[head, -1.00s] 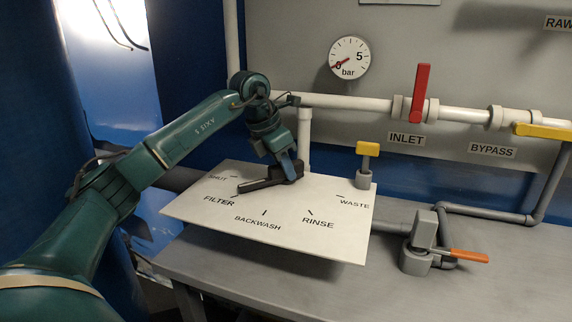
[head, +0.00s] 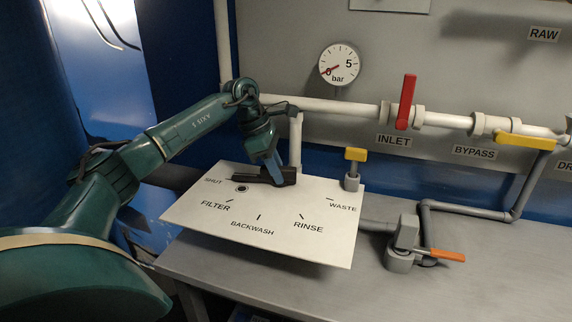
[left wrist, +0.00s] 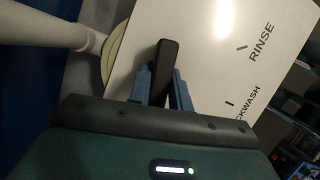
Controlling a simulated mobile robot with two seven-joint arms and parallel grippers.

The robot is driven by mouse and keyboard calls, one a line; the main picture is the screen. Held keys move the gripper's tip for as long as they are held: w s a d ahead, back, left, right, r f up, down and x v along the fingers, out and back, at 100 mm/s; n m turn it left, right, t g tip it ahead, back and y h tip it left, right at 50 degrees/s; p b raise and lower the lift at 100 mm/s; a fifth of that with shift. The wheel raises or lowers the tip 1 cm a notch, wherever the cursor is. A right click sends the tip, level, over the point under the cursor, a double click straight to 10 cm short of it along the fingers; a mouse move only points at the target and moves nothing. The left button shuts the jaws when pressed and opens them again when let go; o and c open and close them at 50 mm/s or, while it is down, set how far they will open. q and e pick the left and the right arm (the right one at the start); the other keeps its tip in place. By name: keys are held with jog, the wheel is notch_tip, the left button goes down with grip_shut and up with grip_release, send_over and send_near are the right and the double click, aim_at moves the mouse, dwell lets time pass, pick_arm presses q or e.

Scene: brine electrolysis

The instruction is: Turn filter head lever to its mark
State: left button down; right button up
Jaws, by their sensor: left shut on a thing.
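The filter head is a white plate (head: 290,243) printed SHUT, FILTER, BACKWASH, RINSE and WASTE, each position with a short dash. Its black lever (head: 286,179) lies across the back part of the plate, its free end pointing left toward SHUT. A small dark round spot (head: 241,188) shows on the plate just in front of that end. My left gripper (head: 274,174) reaches down from above and is shut on the lever. In the left wrist view the lever (left wrist: 165,65) stands between the two blue fingers (left wrist: 162,88). The SHUT dash is not clearly visible. My right gripper is not in view.
A yellow-topped post (head: 354,168) stands at the plate's back right corner. A grey valve with an orange handle (head: 440,254) is right of the plate on the grey bench (head: 330,295). Behind run white pipes with a red INLET handle (head: 405,102) and a yellow BYPASS handle (head: 525,141).

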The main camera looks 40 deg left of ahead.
aim_at(256, 175)
pick_arm(q)
jog(key=shift+m, duration=0.3)
jog(key=c, duration=1.3)
grip_release()
jog(key=p+v, duration=0.1)
jog(key=v, duration=1.2)
jog(key=shift+w+r, duration=0.1)
jog(key=shift+r, duration=0.05)
